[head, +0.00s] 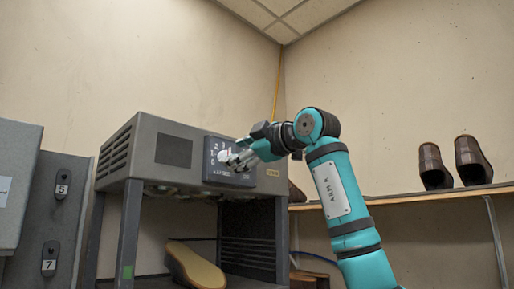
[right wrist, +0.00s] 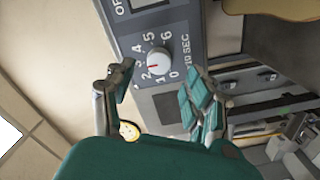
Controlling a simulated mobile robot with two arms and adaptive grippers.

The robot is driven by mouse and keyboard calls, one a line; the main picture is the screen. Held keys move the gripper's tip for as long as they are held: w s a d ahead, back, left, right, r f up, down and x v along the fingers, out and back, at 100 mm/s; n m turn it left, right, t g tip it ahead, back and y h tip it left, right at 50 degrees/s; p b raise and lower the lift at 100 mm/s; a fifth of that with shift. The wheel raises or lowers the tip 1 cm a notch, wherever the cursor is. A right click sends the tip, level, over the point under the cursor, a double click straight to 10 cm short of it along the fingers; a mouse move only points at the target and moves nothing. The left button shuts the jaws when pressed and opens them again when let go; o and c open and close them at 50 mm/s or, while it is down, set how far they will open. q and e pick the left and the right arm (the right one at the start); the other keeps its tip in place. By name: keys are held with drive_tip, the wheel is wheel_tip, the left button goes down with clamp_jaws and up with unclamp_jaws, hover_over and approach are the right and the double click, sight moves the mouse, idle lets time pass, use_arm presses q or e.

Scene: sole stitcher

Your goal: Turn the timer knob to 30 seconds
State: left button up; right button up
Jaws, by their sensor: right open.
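The timer knob (right wrist: 158,61) is a small round white knob with a red mark, on a grey dial panel numbered 0 to 6 with "10 SEC" lettering. In the right wrist view the red mark lies on its left side, roughly toward 2 to 3; the exact reading is unclear. In the head view the knob (head: 224,155) shows pale on the dark panel. My right gripper (head: 236,159) is in front of the panel. In the right wrist view its open fingers (right wrist: 157,84) are apart on either side below the knob, with nothing between them. My left gripper is not in view.
The grey machine housing (head: 160,150) stands on legs, with a shoe sole (head: 195,268) beneath it. Shoes (head: 435,168) stand on a wooden shelf (head: 420,195) at right. Grey cabinets (head: 58,215) are at left. A small yellow round part (right wrist: 129,131) shows near the fingers.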

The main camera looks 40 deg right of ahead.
drive_tip(key=s, duration=0.8)
drive_tip(key=shift+s+d, duration=0.2)
drive_tip(key=shift+d, duration=0.2)
